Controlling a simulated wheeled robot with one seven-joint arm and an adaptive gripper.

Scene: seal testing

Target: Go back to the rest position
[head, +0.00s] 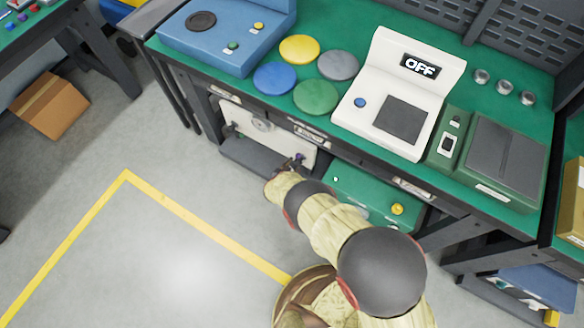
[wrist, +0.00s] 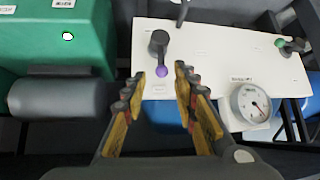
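My gripper (wrist: 162,100) is open in the wrist view, its two yellow-padded fingers apart with nothing between them. It is in front of a white panel (wrist: 212,50) under the workbench. A lever with a purple knob (wrist: 161,71) stands on the panel just beyond the fingertips and looks apart from them. A green-knobbed lever (wrist: 281,43) and a round gauge (wrist: 251,103) are to the right. In the head view my arm reaches toward the same white panel (head: 262,128); the fingers there are small and partly hidden.
A green box (head: 365,195) sits under the bench, right of the panel. On the green bench top stand a blue device (head: 225,40), coloured discs (head: 316,97), a white device reading "OFF" (head: 420,66) and a green device (head: 500,165). Floor at left is clear inside yellow tape (head: 75,235).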

